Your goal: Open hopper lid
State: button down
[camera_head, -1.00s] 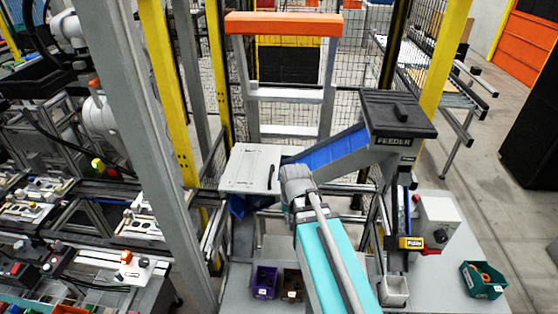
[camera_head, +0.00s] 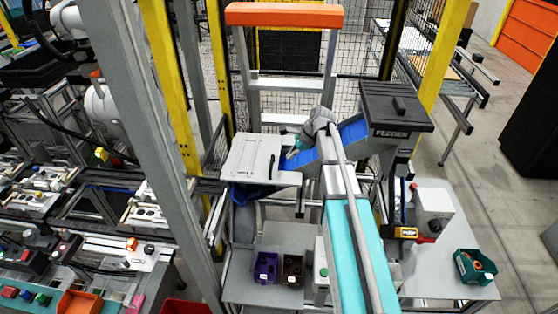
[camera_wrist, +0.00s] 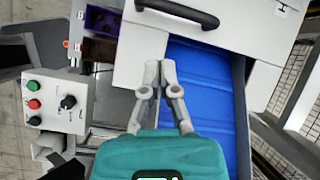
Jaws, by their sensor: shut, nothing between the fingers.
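The pale grey hopper lid (camera_head: 248,158) lies flat and shut left of the blue inclined conveyor (camera_head: 352,132), with a black bar handle near its right side. In the wrist view the lid (camera_wrist: 240,25) fills the top, with its curved black handle (camera_wrist: 178,12). Blue hopper material shows beneath the lid. My gripper (camera_head: 290,154) is just right of the lid, and the blue conveyor (camera_wrist: 200,100) runs below it. In the wrist view my gripper's fingers (camera_wrist: 160,66) are together and empty, close to the lid's edge. I cannot tell whether they touch it.
A dark-topped feeder box (camera_head: 397,108) stands at the conveyor's upper end. Purple (camera_head: 264,268) and brown (camera_head: 292,268) bins sit on the low shelf below, beside a control box with buttons (camera_wrist: 55,100). A frame with an orange top bar (camera_head: 285,15) rises behind.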

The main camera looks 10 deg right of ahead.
aim_at(278, 160)
jog(key=w+m, duration=0.1)
jog(key=w+d+m, duration=0.1)
jog(key=w+d+r+m+y, duration=0.1)
jog(key=shift+w+d+m, duration=0.1)
jog(key=shift+w+m, duration=0.3)
jog(key=shift+f, duration=0.1)
jog(key=shift+w+b+x, duration=0.1)
jog(key=shift+b+x, duration=1.9)
jog(key=shift+x, duration=0.45)
jog(key=shift+w+b+x, duration=0.15)
jog(key=shift+b+x, duration=1.85)
jog(key=shift+x, duration=0.45)
jog(key=shift+r, duration=0.25)
jog(key=shift+r+p, duration=0.45)
jog(key=shift+p, duration=0.15)
